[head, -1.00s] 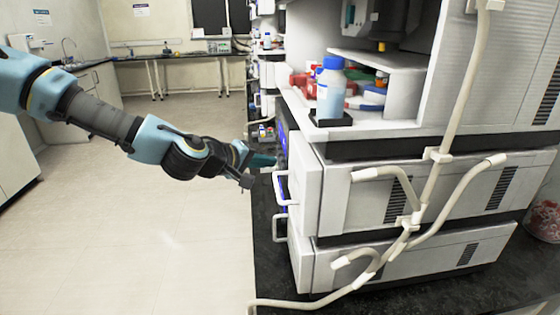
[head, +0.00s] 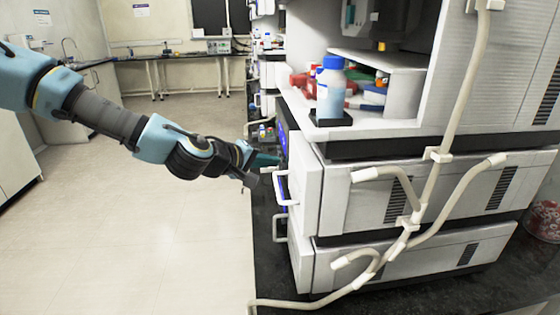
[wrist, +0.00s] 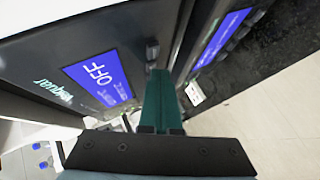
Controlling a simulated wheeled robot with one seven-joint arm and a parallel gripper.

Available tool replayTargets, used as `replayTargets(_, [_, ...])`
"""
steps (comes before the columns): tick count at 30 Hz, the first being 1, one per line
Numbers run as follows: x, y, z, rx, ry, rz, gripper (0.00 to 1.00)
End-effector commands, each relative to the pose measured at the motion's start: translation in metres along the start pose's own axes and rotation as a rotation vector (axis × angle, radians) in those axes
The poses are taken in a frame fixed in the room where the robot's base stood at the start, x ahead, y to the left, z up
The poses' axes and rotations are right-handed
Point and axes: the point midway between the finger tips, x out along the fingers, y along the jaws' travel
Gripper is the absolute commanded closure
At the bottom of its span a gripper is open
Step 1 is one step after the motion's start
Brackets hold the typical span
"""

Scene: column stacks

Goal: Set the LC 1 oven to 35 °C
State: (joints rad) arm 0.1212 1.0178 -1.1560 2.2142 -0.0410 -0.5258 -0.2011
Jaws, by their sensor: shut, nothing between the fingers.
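My gripper (head: 266,160) is at the front of the instrument stack, its fingers pointing at the panel side. In the wrist view my gripper (wrist: 158,75) shows two green fingers shut together with nothing between them. Beside the fingertips is a dark front panel with a lit blue display (wrist: 98,78) reading "OFF". Small round buttons (wrist: 152,48) sit just above and left of the fingertips. Whether they touch is unclear. A second blue display (wrist: 222,38) is to the right. I cannot read which unit is LC 1. The panel shows only edge-on in the head view (head: 283,139).
White handles (head: 281,188) stick out from the stack front under my gripper. A blue-capped bottle (head: 331,90) stands on the stack's ledge. Cream tubes (head: 430,190) run down its side. The floor (head: 150,220) to the left is clear.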

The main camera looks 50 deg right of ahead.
Motion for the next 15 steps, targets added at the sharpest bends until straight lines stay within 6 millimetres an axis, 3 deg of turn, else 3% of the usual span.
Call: replayTargets(15, [-0.011, -0.007, -0.008, 0.0, 0.001, 0.0, 1.0])
